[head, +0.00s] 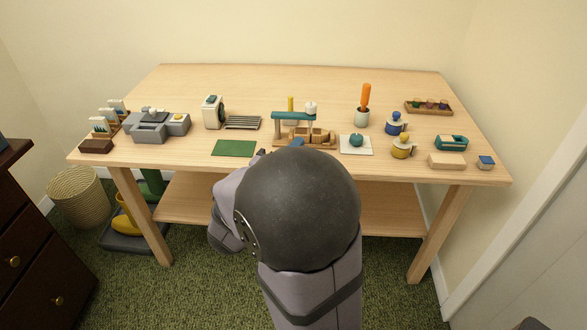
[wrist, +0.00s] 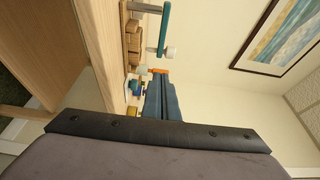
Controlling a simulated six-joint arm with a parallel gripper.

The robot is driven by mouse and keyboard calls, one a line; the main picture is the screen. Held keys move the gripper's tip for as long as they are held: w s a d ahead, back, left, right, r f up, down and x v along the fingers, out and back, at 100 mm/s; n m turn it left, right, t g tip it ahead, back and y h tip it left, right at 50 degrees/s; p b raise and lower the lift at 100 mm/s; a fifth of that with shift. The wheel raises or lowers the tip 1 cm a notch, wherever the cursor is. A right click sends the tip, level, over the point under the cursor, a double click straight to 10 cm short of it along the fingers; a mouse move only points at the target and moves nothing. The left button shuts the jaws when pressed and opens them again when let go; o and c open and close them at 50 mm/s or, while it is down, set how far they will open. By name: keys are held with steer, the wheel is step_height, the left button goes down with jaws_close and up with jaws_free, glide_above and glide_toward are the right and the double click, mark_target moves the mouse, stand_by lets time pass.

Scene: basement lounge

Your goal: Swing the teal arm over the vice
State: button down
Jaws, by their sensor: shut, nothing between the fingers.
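The teal arm (head: 290,115) is a flat bar running left to right, with a post at its left end and a white knob (head: 310,107) at its right end. The wooden vice (head: 318,138) sits low on the table in front of it. I cannot tell whether the bar is directly above the vice. The wrist view is turned sideways; there the teal arm (wrist: 164,30) stands apart from the wood parts (wrist: 133,42). My gripper (wrist: 158,76) is shut and empty, with its dark blue fingers short of the knob.
A green mat (head: 234,148) and slatted rack (head: 243,123) lie left. A white board with a teal ball (head: 356,140), a cup with an orange handle (head: 364,104) and blue and yellow pots (head: 402,147) stand right. The back of the table is clear.

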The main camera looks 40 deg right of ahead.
steer(key=shift+s+a+f+b, duration=0.1)
steer(key=shift+s+a+b, duration=1.45)
steer(key=shift+b, duration=1.15)
